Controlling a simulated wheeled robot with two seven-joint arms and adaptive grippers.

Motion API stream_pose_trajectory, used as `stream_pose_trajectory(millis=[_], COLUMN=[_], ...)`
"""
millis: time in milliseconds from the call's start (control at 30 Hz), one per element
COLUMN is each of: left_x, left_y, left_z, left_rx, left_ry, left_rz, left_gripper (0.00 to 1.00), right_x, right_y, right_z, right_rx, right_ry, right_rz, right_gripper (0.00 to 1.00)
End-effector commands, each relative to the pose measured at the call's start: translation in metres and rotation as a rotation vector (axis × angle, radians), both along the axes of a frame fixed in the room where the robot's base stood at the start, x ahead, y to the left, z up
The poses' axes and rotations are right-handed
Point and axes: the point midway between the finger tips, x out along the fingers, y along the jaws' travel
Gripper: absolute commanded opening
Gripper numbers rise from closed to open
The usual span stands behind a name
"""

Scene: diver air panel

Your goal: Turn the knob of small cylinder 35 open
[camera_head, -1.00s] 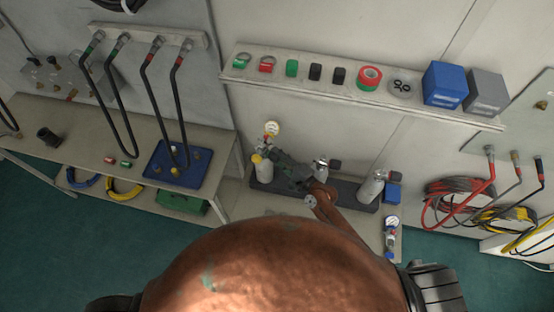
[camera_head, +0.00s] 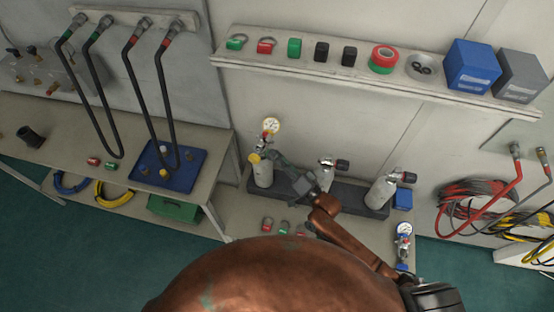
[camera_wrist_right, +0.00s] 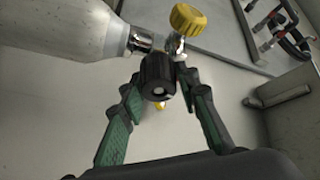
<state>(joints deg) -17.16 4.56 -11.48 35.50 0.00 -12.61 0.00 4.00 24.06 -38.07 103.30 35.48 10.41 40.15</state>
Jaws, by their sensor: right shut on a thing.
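Three small pale cylinders stand in a dark rack (camera_head: 345,192) on the low bench: a left one (camera_head: 263,175) with a yellow fitting and gauge, a middle one (camera_head: 325,178) and a right one (camera_head: 380,192) with black knobs. No number is readable. My right gripper (camera_head: 277,157) is at the valve of the left cylinder. In the right wrist view, its green-padded fingers (camera_wrist_right: 162,88) are shut on a black knob (camera_wrist_right: 158,75), one on each side. The cylinder body (camera_wrist_right: 60,30) lies to the left there, and a yellow fitting (camera_wrist_right: 188,18) is behind the knob. My left gripper is out of view.
A shelf (camera_head: 300,70) with rings, tape and boxes runs above the cylinders. A gauge assembly (camera_head: 403,240) lies at the bench's right end. Small red and green parts (camera_head: 267,224) lie in front of the rack. A blue tray (camera_head: 190,175) sits on the left table.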

Motion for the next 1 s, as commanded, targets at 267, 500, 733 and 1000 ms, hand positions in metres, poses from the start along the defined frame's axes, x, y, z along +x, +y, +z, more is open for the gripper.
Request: stream_pose_trajectory(millis=[267, 500, 733, 1000], left_x=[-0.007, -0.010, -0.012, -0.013], left_y=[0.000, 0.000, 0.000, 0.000], left_z=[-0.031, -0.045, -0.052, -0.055], left_rx=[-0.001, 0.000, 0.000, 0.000], left_ry=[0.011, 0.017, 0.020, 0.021], left_rz=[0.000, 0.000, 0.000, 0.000], left_gripper=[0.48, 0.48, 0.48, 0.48], right_x=[0.000, 0.000, -0.001, -0.001], right_y=[0.000, 0.001, 0.001, 0.001], right_z=[-0.005, -0.003, -0.001, 0.001], right_rx=[-0.144, -0.238, -0.296, -0.319], right_ry=[-0.210, -0.354, -0.439, -0.477], right_rz=[0.001, 0.001, 0.000, 0.000], right_gripper=[0.05, 0.05, 0.05, 0.05])
